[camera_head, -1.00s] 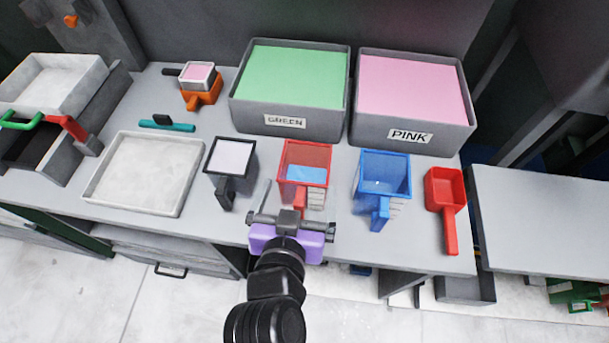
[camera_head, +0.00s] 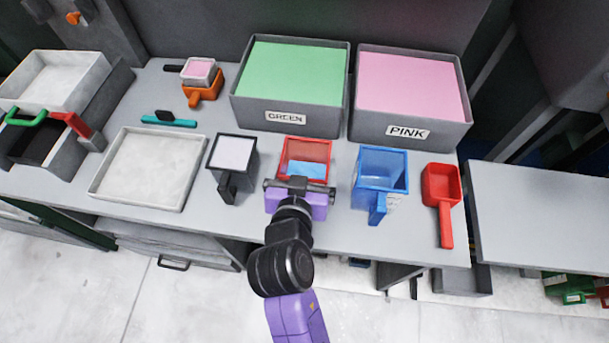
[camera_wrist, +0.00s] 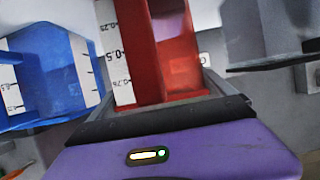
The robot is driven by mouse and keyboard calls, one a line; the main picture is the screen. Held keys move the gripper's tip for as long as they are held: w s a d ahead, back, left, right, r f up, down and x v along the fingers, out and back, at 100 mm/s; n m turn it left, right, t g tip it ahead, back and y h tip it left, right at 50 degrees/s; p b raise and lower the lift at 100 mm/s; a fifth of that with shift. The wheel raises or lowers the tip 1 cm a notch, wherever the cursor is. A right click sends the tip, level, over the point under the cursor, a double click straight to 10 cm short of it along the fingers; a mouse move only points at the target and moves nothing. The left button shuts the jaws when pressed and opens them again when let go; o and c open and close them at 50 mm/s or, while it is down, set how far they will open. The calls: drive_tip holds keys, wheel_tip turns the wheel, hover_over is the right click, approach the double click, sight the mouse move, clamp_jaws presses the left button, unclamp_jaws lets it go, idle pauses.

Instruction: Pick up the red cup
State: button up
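The red cup (camera_head: 306,150) stands on the grey table, between a black cup and a blue cup. It is open-topped and shows something blue inside. My gripper (camera_head: 298,186) is at the cup's near side, where its handle is, and hides the handle and lower front in the head view. The gripper looks spread wide, with nothing visibly clamped. In the wrist view, the red cup (camera_wrist: 180,45) rises just beyond the purple gripper body, its red handle and white measuring scale close ahead. Whether the fingers touch the handle is hidden.
The blue cup (camera_head: 382,172) stands close on the right, the black cup (camera_head: 222,178) close on the left. A red scoop (camera_head: 441,195) lies farther right. The green bin (camera_head: 285,119) and pink bin (camera_head: 408,131) stand behind. A white tray (camera_head: 150,168) lies left.

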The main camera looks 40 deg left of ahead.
drive_tip(key=c, duration=1.3)
drive_tip(key=shift+c, duration=0.2)
drive_tip(key=shift+r, duration=0.1)
wheel_tip(320, 180, up, 20)
drive_tip(key=shift+b, duration=0.4)
